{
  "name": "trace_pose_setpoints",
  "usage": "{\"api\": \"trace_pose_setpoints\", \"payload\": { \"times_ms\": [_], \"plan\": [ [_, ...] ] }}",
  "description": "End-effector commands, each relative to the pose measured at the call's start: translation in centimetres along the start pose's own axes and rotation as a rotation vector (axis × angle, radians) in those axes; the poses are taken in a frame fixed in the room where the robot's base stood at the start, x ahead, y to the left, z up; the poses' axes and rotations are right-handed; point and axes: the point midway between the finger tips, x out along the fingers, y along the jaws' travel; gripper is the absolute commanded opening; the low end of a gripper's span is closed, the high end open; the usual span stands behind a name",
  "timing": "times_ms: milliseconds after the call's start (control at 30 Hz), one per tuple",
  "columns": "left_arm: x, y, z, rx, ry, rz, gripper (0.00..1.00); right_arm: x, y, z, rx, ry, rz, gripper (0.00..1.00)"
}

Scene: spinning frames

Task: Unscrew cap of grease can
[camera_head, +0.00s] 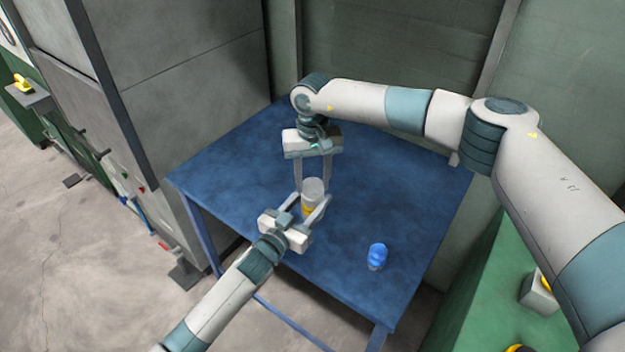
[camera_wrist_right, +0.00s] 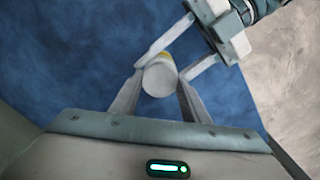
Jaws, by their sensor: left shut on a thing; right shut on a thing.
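The grease can (camera_head: 308,210) is a small upright cylinder with a yellow band and a whitish cap (camera_head: 313,186) on top. It stands on or just above the blue table; its base is partly hidden. My left gripper (camera_head: 312,207) reaches in from the front and is shut around the can's body. My right gripper (camera_head: 313,184) points down from above and is shut on the cap. In the right wrist view the round pale cap (camera_wrist_right: 159,79) sits between the right fingers, with the left gripper's fingers around the can behind it.
The blue table (camera_head: 400,190) has free room around the can. A small blue object (camera_head: 377,256) stands on the table to the right. A grey cabinet (camera_head: 190,70) borders the table at the left, and a green surface (camera_head: 480,290) lies at the right.

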Motion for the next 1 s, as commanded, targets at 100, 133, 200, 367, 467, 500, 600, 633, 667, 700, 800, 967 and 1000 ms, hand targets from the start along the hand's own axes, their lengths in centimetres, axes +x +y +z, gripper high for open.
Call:
{"api": "trace_pose_setpoints", "payload": {
  "times_ms": [100,133,200,367,467,500,600,633,667,700,800,967,1000],
  "plan": [
    [-0.03,0.03,0.08,-0.001,-0.001,0.0,0.0,-0.05,0.04,-0.05,-0.001,0.001,0.0,0.15],
    [-0.03,0.03,0.09,-0.001,-0.001,0.0,0.0,-0.03,0.03,-0.04,-0.001,0.001,0.0,0.15],
    [-0.03,0.03,0.09,-0.001,-0.001,0.0,0.0,-0.02,0.02,-0.03,-0.001,0.001,0.0,0.15],
    [-0.03,0.03,0.09,-0.001,-0.001,0.0,0.0,-0.01,0.02,-0.02,0.0,0.0,0.0,0.15],
    [-0.03,0.02,0.09,-0.001,-0.001,0.0,0.0,0.0,0.01,-0.01,0.0,0.0,0.0,0.15],
    [-0.03,0.02,0.09,-0.001,-0.002,0.0,0.0,0.0,0.01,-0.01,0.001,0.0,0.0,0.15],
    [-0.03,0.02,0.09,-0.001,-0.001,0.0,0.0,0.0,0.01,-0.01,0.001,0.0,0.0,0.15],
    [-0.02,0.02,0.08,-0.001,-0.001,0.0,0.0,-0.01,0.01,-0.01,0.001,0.0,0.0,0.15],
    [-0.02,0.02,0.09,-0.001,-0.002,0.0,0.0,-0.02,0.01,-0.01,0.001,0.0,0.0,0.15],
    [-0.02,0.02,0.09,-0.001,-0.002,0.0,0.0,-0.06,0.01,-0.01,0.001,0.0,0.0,0.15],
    [-0.02,0.02,0.08,-0.001,-0.002,0.0,0.0,-0.23,0.0,-0.02,0.001,0.0,0.0,0.15],
    [-0.02,0.02,0.09,-0.001,-0.002,0.0,0.0,-0.68,0.01,-0.04,0.001,0.001,0.0,0.15],
    [-0.02,0.02,0.09,-0.001,-0.002,0.0,0.0,-0.8,0.01,-0.03,0.001,0.0,0.0,0.15]
  ]
}}
